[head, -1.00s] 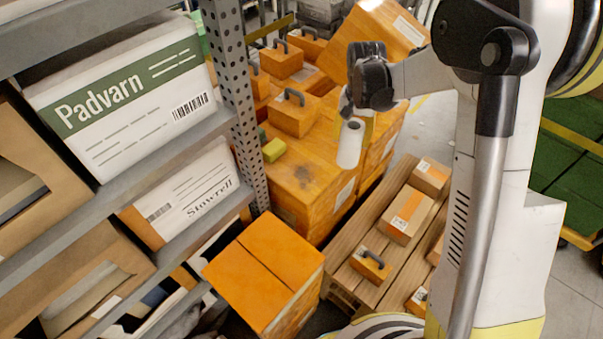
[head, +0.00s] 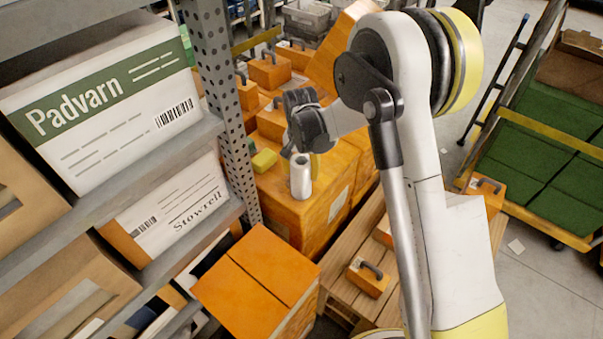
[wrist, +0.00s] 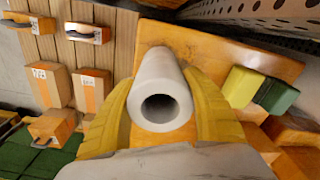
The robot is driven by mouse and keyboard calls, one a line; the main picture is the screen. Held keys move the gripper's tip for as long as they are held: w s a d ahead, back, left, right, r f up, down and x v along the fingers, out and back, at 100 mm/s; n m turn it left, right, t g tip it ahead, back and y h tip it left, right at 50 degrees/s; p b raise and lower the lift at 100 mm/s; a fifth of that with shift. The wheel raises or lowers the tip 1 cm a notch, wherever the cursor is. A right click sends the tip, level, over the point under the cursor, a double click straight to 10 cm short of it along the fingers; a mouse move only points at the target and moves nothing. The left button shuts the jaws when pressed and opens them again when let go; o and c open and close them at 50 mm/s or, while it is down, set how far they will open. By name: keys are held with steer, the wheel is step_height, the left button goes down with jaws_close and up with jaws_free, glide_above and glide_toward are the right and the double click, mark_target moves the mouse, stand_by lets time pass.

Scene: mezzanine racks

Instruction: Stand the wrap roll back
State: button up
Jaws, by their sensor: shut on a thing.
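The wrap roll is a white cylinder with a dark hollow core; in the head view the wrap roll (head: 300,177) is upright over the top of an orange crate stack (head: 322,200). I cannot tell whether its base touches that top. My gripper (head: 302,160) is at the roll's upper end. In the wrist view the yellow fingers of my gripper (wrist: 160,115) are shut on the wrap roll (wrist: 158,75), one on each side, with its open core facing the camera. The roll's far end is over an orange surface.
A yellow and green block (wrist: 255,88) lies beside the roll on the orange top. A grey perforated rack post (head: 225,110) stands close on the left. Orange toolboxes (head: 270,72) crowd behind. A wooden pallet (head: 345,265) with boxes lies below right.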

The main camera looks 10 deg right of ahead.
steer(key=shift+r, duration=0.1)
steer(key=o, duration=0.6)
steer(key=shift+f, duration=0.2)
steer(key=o, duration=0.4)
